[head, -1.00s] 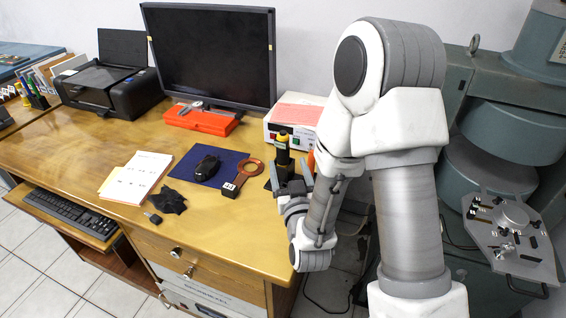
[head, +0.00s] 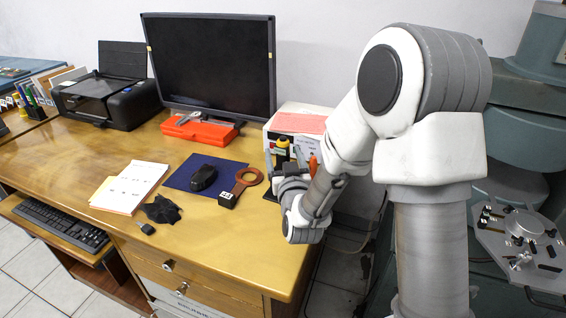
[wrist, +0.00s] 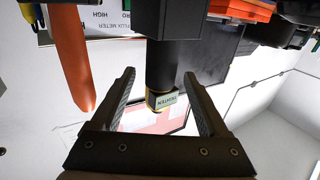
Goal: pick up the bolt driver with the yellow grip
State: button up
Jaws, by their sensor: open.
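The bolt driver with the yellow grip (head: 283,142) stands upright near the right end of the desk, in front of the grey meter box. My gripper (wrist: 160,74) is open, with one finger on each side of the driver. Gaps remain between fingers and driver, so no contact shows. In the head view my gripper (head: 283,158) is low beside the driver, and my wrist hides the driver's lower part.
An orange handle (wrist: 71,55) stands close to my left finger in the wrist view. The meter box (head: 297,127) is behind. A magnifier-like ring tool (head: 240,187), a mouse (head: 203,177) on a blue mat (head: 180,178) and a red case (head: 200,132) lie left.

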jog(key=shift+w, duration=0.6)
grip_shut()
